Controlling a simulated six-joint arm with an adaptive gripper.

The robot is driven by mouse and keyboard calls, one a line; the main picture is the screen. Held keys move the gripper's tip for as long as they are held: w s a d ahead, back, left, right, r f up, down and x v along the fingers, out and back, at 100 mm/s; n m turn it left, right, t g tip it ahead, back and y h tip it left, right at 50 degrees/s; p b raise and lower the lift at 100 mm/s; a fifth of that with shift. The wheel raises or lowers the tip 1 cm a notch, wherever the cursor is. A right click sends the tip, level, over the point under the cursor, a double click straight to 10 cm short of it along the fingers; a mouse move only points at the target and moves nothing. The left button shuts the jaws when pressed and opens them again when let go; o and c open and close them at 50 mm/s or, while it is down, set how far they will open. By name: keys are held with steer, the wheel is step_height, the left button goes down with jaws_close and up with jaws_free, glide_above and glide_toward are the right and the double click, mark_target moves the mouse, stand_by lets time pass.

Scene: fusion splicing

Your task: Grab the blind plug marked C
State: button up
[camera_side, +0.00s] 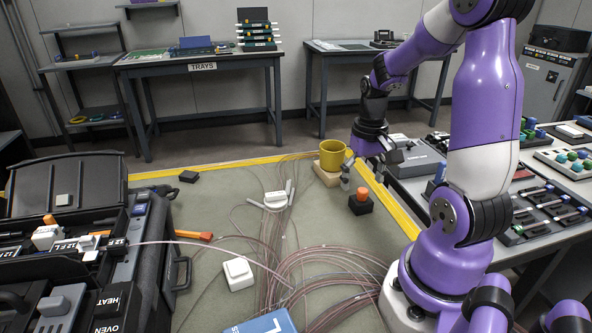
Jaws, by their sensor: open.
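I cannot make out a plug with a readable C mark in the side view. Several small knobbed pieces with green and blue tops (572,156) sit in a white tray on the right bench; I cannot tell whether they are plugs. My gripper (369,171) points down with its fingers apart and nothing visible between them. It appears over the mat's right edge, beside a yellow cup (332,154) and above an orange-topped piece (360,195) on a black block. I cannot judge its exact height.
Loose fibre cables (310,270) cover the middle of the mat. A white box (238,273) and a blue-topped box (262,324) stand among them. The splicer case (125,262) fills the left. Racks of dark pieces (540,215) crowd the right bench. Some mat is bare behind the cables.

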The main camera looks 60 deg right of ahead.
mark_target(363, 190)
step_height(363, 190, down, 5)
steer(key=shift+s+r, duration=0.1)
steer(key=shift+s, duration=0.05)
steer(key=c, duration=1.3)
steer(key=shift+o, duration=0.2)
steer(key=shift+r, duration=0.1)
